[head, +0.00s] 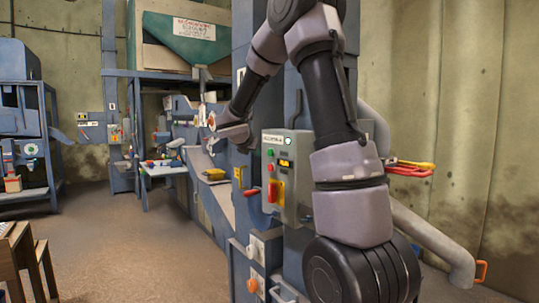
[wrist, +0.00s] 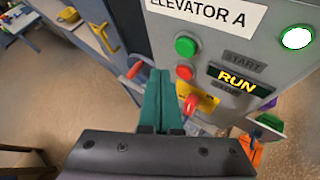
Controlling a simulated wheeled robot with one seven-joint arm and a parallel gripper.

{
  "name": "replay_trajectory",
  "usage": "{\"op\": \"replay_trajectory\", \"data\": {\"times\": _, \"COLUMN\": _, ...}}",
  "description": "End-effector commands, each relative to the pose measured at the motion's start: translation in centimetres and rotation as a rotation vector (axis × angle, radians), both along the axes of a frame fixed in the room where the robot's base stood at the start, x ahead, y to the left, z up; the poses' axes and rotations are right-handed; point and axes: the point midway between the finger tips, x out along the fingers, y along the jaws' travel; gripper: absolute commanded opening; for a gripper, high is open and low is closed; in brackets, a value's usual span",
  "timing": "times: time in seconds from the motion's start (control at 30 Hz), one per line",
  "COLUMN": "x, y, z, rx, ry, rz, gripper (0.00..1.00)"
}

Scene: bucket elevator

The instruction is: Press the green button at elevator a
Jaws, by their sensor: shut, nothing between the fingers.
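The control box labelled ELEVATOR A shows in the wrist view (wrist: 240,50) and in the head view (head: 297,175). Its round green button (wrist: 186,46) is near the upper left of the panel, also visible in the head view (head: 271,153). A red button (wrist: 184,72) sits just below it. My gripper (wrist: 159,74) is shut and empty. Its teal fingertips are left of the buttons and a little lower in the wrist view than the green button, apart from it in the picture. The fingers cannot be made out in the head view.
A display (wrist: 238,82) reads RUN in yellow and a lamp (wrist: 297,37) glows green-white. A red switch on a yellow plate (wrist: 194,100) sits below the buttons. A red-handled lever (wrist: 135,70) is left of the box. Open floor (head: 140,240) lies left.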

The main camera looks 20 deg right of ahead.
Motion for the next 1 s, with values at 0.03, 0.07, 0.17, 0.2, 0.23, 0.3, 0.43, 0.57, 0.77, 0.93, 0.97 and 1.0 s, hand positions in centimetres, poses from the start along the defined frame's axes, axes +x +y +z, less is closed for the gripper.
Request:
{"op": "replay_trajectory", "data": {"times": 0.03, "x": -0.1, "y": 0.6, "z": 0.0, "rx": 0.000, "ry": 0.000, "rz": 0.002, "gripper": 0.00}}
{"op": "replay_trajectory", "data": {"times": 0.07, "x": -0.1, "y": 0.9, "z": 0.0, "rx": 0.000, "ry": 0.000, "rz": 0.002, "gripper": 0.00}}
{"op": "replay_trajectory", "data": {"times": 0.17, "x": -0.3, "y": 1.7, "z": 0.0, "rx": 0.001, "ry": 0.000, "rz": 0.001, "gripper": 0.00}}
{"op": "replay_trajectory", "data": {"times": 0.2, "x": -0.4, "y": 2.0, "z": 0.0, "rx": 0.000, "ry": 0.000, "rz": 0.001, "gripper": 0.00}}
{"op": "replay_trajectory", "data": {"times": 0.23, "x": -0.4, "y": 2.1, "z": 0.0, "rx": 0.000, "ry": 0.000, "rz": 0.001, "gripper": 0.00}}
{"op": "replay_trajectory", "data": {"times": 0.3, "x": -0.4, "y": 2.3, "z": 0.0, "rx": 0.000, "ry": 0.000, "rz": 0.000, "gripper": 0.00}}
{"op": "replay_trajectory", "data": {"times": 0.43, "x": -0.5, "y": 2.3, "z": 0.0, "rx": 0.001, "ry": -0.001, "rz": 0.000, "gripper": 0.00}}
{"op": "replay_trajectory", "data": {"times": 0.57, "x": -0.5, "y": 2.3, "z": 0.0, "rx": 0.001, "ry": -0.001, "rz": 0.000, "gripper": 0.00}}
{"op": "replay_trajectory", "data": {"times": 0.77, "x": -0.5, "y": 2.3, "z": 0.0, "rx": 0.001, "ry": -0.001, "rz": 0.000, "gripper": 0.00}}
{"op": "replay_trajectory", "data": {"times": 0.93, "x": -0.5, "y": 2.3, "z": 0.0, "rx": 0.001, "ry": -0.001, "rz": 0.000, "gripper": 0.00}}
{"op": "replay_trajectory", "data": {"times": 0.97, "x": -0.5, "y": 2.3, "z": 0.0, "rx": 0.001, "ry": -0.001, "rz": 0.000, "gripper": 0.00}}
{"op": "replay_trajectory", "data": {"times": 1.0, "x": -0.5, "y": 2.3, "z": 0.0, "rx": 0.001, "ry": -0.001, "rz": 0.000, "gripper": 0.00}}
